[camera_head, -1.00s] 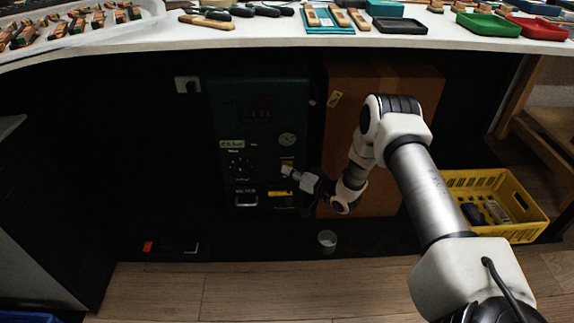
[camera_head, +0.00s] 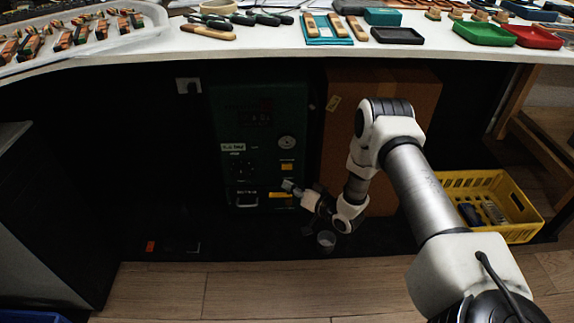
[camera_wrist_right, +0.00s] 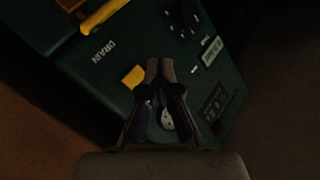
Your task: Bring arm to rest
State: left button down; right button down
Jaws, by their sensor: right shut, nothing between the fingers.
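My right arm comes in from the lower right in the head view, bent at the elbow, with its forearm reaching down and left under the table. My right gripper (camera_head: 289,185) is shut and empty in front of the green machine (camera_head: 258,118). In the right wrist view the two dark fingertips (camera_wrist_right: 160,66) are together with nothing held, and the machine's green panel (camera_wrist_right: 115,85) with a "DRAIN" label lies beyond them. My left gripper is out of view.
The white table (camera_head: 300,45) above carries tools, a black tray (camera_head: 397,36), a green tray (camera_head: 485,33) and a red tray (camera_head: 533,36). A cardboard box (camera_head: 345,100) stands behind my forearm. A small cup (camera_head: 326,241) and a yellow crate (camera_head: 522,232) are on the floor.

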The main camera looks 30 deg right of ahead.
jog(key=shift+s+a, duration=0.15)
jog(key=shift+s, duration=0.05)
dwell(0.4)
jog(key=s+a+r+n+g+p, duration=0.1)
jog(key=s+a+g+p, duration=0.2)
jog(key=a, duration=0.4)
jog(key=s+a+r+g+p, duration=0.2)
jog(key=s+a+p, duration=0.2)
jog(key=a, duration=0.4)
jog(key=s+d+f+n+g+h+p, duration=0.15)
jog(key=s+g, duration=0.45)
jog(key=s, duration=0.8)
jog(key=s+f+n+g+h, duration=0.25)
jog(key=s+g, duration=0.25)
jog(key=s, duration=1)
notch_tip(320, 180, up, 38)
jog(key=p, duration=3.7)
jog(key=shift+w+r+m+p, duration=0.15)
jog(key=shift+w+m+p, duration=0.25)
